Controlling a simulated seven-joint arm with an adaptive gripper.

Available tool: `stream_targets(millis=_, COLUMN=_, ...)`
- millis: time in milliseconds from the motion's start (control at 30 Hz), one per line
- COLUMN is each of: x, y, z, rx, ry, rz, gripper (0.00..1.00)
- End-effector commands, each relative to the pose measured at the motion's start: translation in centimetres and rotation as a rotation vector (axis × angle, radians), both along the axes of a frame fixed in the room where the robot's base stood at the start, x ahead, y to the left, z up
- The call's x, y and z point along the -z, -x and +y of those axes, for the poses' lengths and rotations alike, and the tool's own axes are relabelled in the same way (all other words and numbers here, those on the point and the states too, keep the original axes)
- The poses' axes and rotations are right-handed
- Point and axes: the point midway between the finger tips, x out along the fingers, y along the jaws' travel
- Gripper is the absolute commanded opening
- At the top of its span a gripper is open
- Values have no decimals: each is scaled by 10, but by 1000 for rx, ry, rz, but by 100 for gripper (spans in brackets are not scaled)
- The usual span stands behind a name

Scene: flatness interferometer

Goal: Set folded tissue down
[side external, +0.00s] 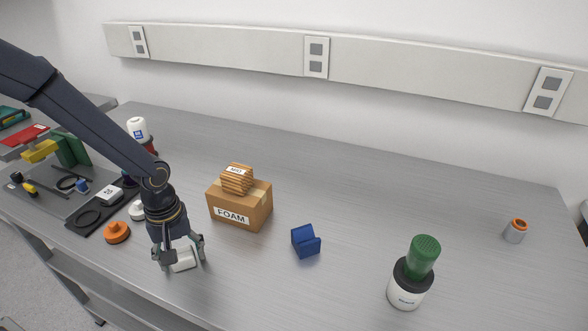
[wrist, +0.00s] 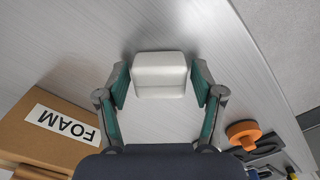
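The folded tissue is a small white block (wrist: 160,76) that shows between my fingers in the wrist view. In the side view the tissue (side external: 183,262) is low at the grey table top, partly hidden by my fingers. It appears to rest on the table, but its underside is hidden. My gripper (side external: 184,262) points down over it, one finger on each side. In the wrist view, the green-padded fingers of my gripper (wrist: 160,80) stand wide, with thin gaps showing between the pads and the tissue's sides.
A cardboard FOAM box (side external: 238,207) with a ribbed brown stack (side external: 237,180) stands behind my gripper. An orange knob (side external: 117,232) is to the left, a blue holder (side external: 306,241) to the right. A green-topped container (side external: 412,280) stands farther right. The table's front edge is near.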

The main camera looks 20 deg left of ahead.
Motion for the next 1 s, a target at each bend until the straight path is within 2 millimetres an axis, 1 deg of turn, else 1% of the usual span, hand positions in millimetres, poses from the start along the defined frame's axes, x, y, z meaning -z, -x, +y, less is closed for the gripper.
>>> stream_targets(millis=333, x=-1, y=0, z=0, rx=0, ry=0, rz=0, gripper=76)
stream_targets(millis=467, x=-11, y=-1, z=0, rx=0, ry=1, rz=-4, gripper=76)
stream_targets(millis=567, x=-29, y=-1, z=0, rx=0, ry=1, rz=-6, gripper=76)
stream_targets(millis=800, x=-84, y=-1, z=0, rx=0, ry=1, rz=-7, gripper=76)
stream_targets(millis=900, x=-102, y=-1, z=0, rx=0, ry=1, rz=-5, gripper=76)
stream_targets(millis=1000, x=-115, y=-1, z=0, rx=0, ry=1, rz=-4, gripper=76)
